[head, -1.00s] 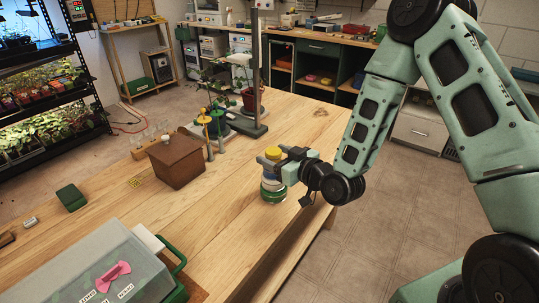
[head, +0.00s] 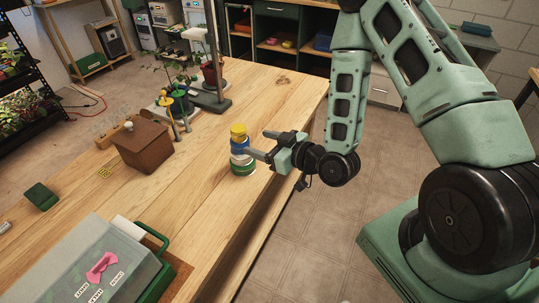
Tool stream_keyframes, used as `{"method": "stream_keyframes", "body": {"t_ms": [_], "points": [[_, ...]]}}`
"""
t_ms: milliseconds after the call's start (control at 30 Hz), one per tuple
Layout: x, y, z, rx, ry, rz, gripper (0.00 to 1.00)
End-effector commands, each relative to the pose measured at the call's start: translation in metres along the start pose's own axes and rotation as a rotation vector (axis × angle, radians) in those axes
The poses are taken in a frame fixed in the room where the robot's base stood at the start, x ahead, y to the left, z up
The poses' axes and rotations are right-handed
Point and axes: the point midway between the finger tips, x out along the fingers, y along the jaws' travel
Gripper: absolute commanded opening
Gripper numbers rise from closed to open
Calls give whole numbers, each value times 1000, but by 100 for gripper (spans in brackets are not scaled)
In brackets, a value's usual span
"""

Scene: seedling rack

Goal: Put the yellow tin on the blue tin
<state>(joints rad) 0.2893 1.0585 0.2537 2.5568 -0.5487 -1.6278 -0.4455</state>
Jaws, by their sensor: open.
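The yellow tin (head: 238,131) sits upright on top of the blue tin (head: 239,147) in the head view. They form the upper part of a stack on the wooden table, with a pale band below the blue and a green tin (head: 243,169) at the bottom. My gripper (head: 261,145) is open and empty, just right of the stack at about the height of the blue tin. One finger reaches close to the blue tin; I cannot tell whether it touches.
A brown wooden box (head: 143,146), potted plants and a grey stand (head: 212,100) are behind and left of the stack. A clear-lidded bin (head: 95,260) stands at the front left. The table (head: 285,95) is clear at the back right.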

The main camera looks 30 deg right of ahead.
Motion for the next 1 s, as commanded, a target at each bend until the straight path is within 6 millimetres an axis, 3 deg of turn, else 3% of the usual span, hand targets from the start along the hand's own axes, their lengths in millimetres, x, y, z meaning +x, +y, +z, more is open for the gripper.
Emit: {"method": "stream_keyframes", "body": {"t_ms": [233,433,567,800,1000], "points": [[19,-52,-16,-109,-322,-162,63],[-5,-95,-34,-158,-634,-210,63],[-39,-122,-51,-166,-826,-210,63],[-131,-170,-85,-149,-1140,-192,63],[-188,-191,-101,-133,-1293,-184,63]]}}
